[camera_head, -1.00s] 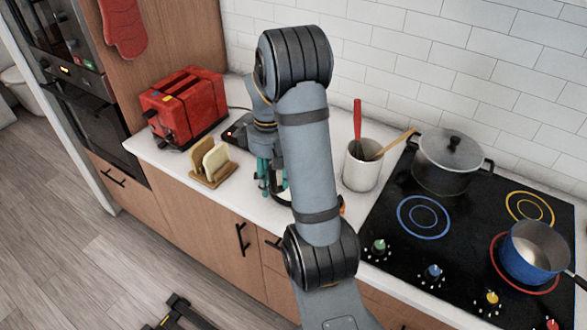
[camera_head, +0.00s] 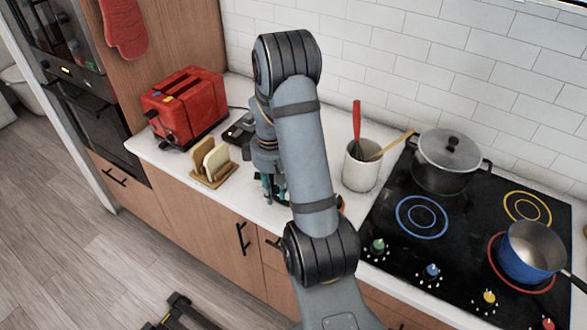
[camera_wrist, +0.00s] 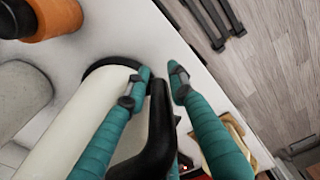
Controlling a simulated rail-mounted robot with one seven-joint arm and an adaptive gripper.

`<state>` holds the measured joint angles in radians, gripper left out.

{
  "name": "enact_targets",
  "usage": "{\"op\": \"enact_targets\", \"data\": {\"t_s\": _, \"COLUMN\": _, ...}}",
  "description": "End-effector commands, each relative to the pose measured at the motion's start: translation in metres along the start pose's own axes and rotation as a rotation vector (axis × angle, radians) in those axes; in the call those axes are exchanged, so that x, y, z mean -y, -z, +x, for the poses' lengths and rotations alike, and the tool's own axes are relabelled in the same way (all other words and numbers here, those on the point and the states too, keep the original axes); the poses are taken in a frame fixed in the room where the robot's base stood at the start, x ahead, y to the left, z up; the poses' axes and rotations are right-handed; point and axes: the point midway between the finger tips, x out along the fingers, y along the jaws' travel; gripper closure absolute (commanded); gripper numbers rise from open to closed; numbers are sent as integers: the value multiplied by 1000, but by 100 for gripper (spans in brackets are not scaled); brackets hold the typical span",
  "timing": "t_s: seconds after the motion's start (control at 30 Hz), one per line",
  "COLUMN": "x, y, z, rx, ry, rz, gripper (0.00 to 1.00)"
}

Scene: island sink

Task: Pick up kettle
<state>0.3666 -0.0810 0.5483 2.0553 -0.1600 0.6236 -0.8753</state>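The kettle shows in the wrist view as a smooth white body (camera_wrist: 72,117) with a black curved handle (camera_wrist: 157,135). In the head view my arm hides most of it on the counter. My gripper (camera_wrist: 160,79) has two teal fingers, one on each side of the handle. The fingers are spread, with the handle between them and a visible gap on the right side. I cannot tell whether the left finger touches the handle. In the head view my gripper (camera_head: 273,188) points down at the counter, partly behind my arm.
A red toaster (camera_head: 185,105) and a toast rack (camera_head: 212,163) stand to the left. A utensil crock (camera_head: 360,170) stands to the right, before the cooktop (camera_head: 400,235) with a lidded pot (camera_head: 445,160) and a blue pan (camera_head: 530,255).

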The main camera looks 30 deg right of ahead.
Motion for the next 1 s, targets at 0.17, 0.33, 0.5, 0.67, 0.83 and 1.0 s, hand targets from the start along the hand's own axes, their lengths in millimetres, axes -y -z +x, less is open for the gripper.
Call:
{"op": "enact_targets", "data": {"t_s": 0.17, "x": 0, "y": 0, "z": 0, "rx": 0, "ry": 0, "rz": 0, "gripper": 89}}
{"op": "enact_targets", "data": {"t_s": 0.33, "x": 0, "y": 0, "z": 0, "rx": 0, "ry": 0, "rz": 0, "gripper": 99}}
{"op": "enact_targets", "data": {"t_s": 0.5, "x": 0, "y": 0, "z": 0, "rx": 0, "ry": 0, "rz": 0, "gripper": 100}}
{"op": "enact_targets", "data": {"t_s": 0.67, "x": 0, "y": 0, "z": 0, "rx": 0, "ry": 0, "rz": 0, "gripper": 100}}
{"op": "enact_targets", "data": {"t_s": 0.83, "x": 0, "y": 0, "z": 0, "rx": 0, "ry": 0, "rz": 0, "gripper": 100}}
{"op": "enact_targets", "data": {"t_s": 1.0, "x": 0, "y": 0, "z": 0, "rx": 0, "ry": 1, "rz": 0, "gripper": 100}}
